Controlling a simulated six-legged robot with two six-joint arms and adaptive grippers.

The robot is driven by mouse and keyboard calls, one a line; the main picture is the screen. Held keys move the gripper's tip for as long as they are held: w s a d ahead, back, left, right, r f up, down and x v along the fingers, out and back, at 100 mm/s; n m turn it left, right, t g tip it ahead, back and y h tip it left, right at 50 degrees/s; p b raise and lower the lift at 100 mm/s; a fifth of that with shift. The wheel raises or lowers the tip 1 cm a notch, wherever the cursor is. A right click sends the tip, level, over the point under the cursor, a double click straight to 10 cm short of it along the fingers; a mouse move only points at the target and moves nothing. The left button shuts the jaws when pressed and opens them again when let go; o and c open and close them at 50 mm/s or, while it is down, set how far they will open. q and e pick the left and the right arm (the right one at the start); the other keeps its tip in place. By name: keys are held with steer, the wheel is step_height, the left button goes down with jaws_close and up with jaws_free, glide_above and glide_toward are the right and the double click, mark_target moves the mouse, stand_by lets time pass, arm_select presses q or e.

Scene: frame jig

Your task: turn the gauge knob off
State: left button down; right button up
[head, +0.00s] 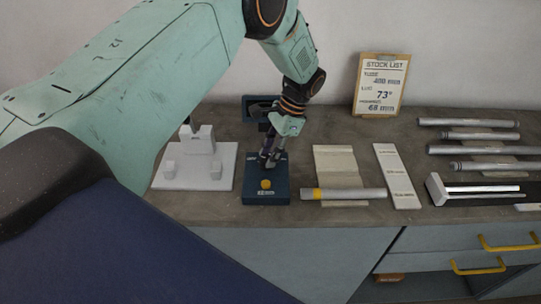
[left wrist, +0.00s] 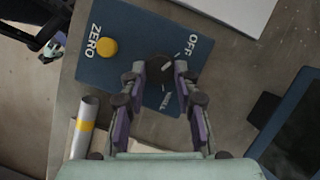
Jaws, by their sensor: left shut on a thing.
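The gauge (head: 279,196) is a dark blue box on the bench, left of the middle in the head view. The left wrist view shows its top face (left wrist: 97,72), with a yellow button (left wrist: 107,48) by the word ZERO and the word OFF at the right. The dark gauge knob (left wrist: 158,69) sits between the fingertips of my left gripper (left wrist: 159,72). That gripper also shows in the head view (head: 270,158), reaching down onto the gauge and shut on the knob. The fingers partly hide the knob, so its pointing direction is unclear. My right gripper is not seen.
A tube with a yellow band (head: 345,194) lies close on the right. Several more tubes (head: 468,122) lie farther right. A stock list board (head: 380,85) leans on the wall.

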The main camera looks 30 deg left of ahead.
arm_select(q)
steer(key=shift+a+f+n+g+h+b, duration=0.1)
steer(key=shift+n+g+h+b, duration=0.25)
steer(key=shift+n, duration=0.7)
steer(key=shift+a+f+n+g+h+b, duration=0.1)
steer(key=shift+n+h, duration=0.35)
steer(key=shift+n, duration=0.6)
steer(key=c, duration=1)
jaws_free()
steer(key=shift+r, duration=0.15)
steer(key=shift+w, duration=0.1)
steer(key=v, duration=1.2)
